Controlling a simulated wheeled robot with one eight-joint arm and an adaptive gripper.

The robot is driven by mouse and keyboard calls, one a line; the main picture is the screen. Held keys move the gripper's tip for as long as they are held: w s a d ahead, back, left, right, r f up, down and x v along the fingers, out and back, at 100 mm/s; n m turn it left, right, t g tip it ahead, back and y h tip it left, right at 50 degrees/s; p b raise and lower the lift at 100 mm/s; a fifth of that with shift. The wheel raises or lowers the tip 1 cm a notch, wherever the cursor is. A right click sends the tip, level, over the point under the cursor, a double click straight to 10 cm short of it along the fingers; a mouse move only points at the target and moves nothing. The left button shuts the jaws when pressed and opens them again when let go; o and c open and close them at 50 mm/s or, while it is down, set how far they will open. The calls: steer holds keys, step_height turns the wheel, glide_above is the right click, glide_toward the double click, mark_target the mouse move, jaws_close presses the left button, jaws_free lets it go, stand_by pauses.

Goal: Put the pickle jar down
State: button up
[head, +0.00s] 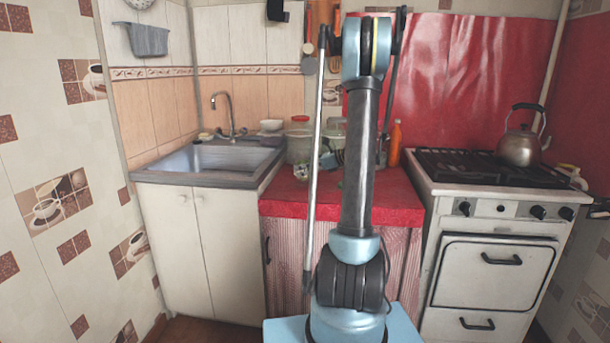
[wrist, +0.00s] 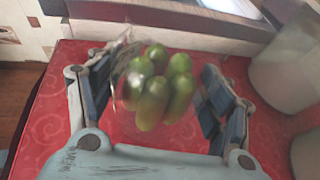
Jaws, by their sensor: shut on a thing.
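The pickle jar (wrist: 155,92) shows in the wrist view as a clear, see-through jar with several green pickles inside. My gripper (wrist: 163,80) is shut on it, with one dark-padded finger on each side. Red patterned oilcloth (wrist: 48,125) lies beneath. I cannot tell whether the jar's base touches the cloth. In the head view my arm covers much of the red counter (head: 402,205), and a small clear and green thing that looks like the jar (head: 302,171) shows just left of it, near the counter's left side.
Pale containers (wrist: 285,70) stand close to the right of my gripper in the wrist view. In the head view an orange bottle (head: 395,145) stands at the back of the counter. The sink (head: 215,157) is at left, the stove (head: 495,240) with a kettle (head: 520,148) at right.

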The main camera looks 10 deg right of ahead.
steer(key=shift+f, duration=0.95)
steer(key=o, duration=1.7)
steer(key=shift+o, duration=0.2)
